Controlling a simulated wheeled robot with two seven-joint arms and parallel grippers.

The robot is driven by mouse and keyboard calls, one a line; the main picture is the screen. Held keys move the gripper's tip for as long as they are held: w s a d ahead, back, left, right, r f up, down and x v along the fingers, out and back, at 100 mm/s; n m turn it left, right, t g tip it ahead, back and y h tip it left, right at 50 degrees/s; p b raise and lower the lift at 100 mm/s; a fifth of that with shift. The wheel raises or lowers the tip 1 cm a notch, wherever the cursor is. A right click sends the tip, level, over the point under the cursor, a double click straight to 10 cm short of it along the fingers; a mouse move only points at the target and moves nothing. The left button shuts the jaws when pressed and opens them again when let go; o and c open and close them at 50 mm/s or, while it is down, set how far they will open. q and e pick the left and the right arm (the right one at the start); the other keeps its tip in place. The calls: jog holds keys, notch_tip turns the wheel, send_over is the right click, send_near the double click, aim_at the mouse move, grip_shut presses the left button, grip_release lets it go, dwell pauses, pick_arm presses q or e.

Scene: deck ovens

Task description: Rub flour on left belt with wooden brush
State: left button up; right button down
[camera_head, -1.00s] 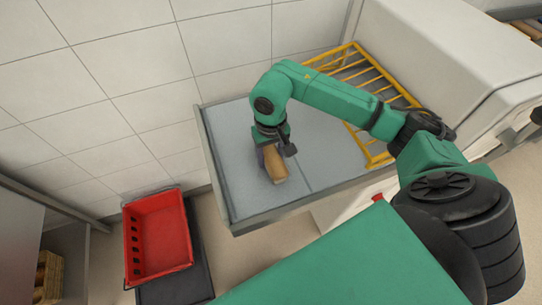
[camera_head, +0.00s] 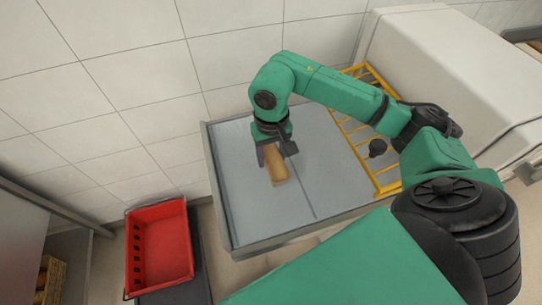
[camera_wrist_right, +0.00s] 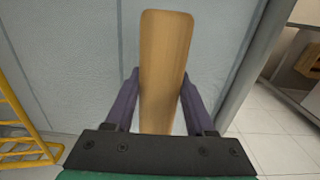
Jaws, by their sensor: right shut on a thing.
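My right gripper (camera_head: 270,152) is shut on the wooden brush (camera_head: 276,168) above the left part of the grey belt surface. In the right wrist view the brush shows as a long light-brown wooden block (camera_wrist_right: 165,55) between the two purple fingers (camera_wrist_right: 160,95). The brush is over or on the left belt (camera_head: 245,205); I cannot tell whether it touches. A thin dark line divides this belt from the one on its right (camera_head: 330,175). I cannot make out flour clearly. The brush's underside is hidden. My left gripper is out of view.
A yellow rack (camera_head: 385,185) stands at the right of the belts, beside a white oven (camera_head: 430,60). A raised metal rim (camera_head: 290,232) borders the belts. A red crate (camera_head: 165,245) stands at lower left. A tiled wall (camera_head: 140,90) rises behind the belts.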

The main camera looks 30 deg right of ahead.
jog(key=shift+w+d+r+p, duration=0.15)
jog(key=shift+r+p, duration=0.25)
jog(key=shift+r, duration=1.05)
